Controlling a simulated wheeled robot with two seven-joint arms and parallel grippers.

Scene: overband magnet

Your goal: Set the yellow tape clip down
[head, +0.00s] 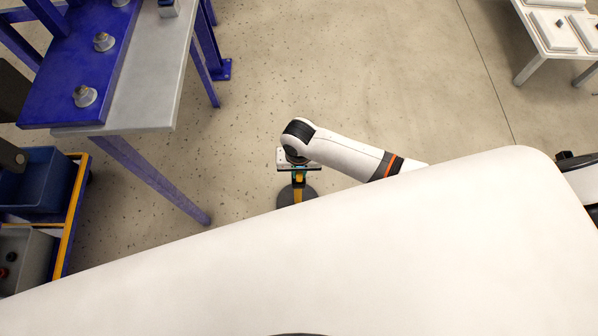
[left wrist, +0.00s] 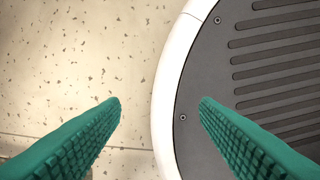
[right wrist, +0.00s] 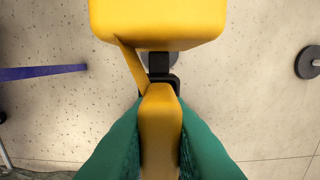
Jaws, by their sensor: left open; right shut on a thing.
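The yellow tape clip (right wrist: 158,125) is held between the green fingers of my right gripper (right wrist: 160,150). In the right wrist view its wide yellow body (right wrist: 157,22) fills the top middle, with a black part below it. In the head view my right gripper (head: 297,168) hangs over open floor, with a little of the yellow clip (head: 299,180) showing. My left gripper (left wrist: 160,104) is open and empty in the left wrist view, and the head view does not show it.
A blue steel frame (head: 120,50) with a grey top edge (head: 160,75) stands at the left. A rack with a blue bin (head: 40,180) is below it. A white table (head: 550,40) is at the far right. A dark round disc (right wrist: 309,62) rests on the floor. Floor between is clear.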

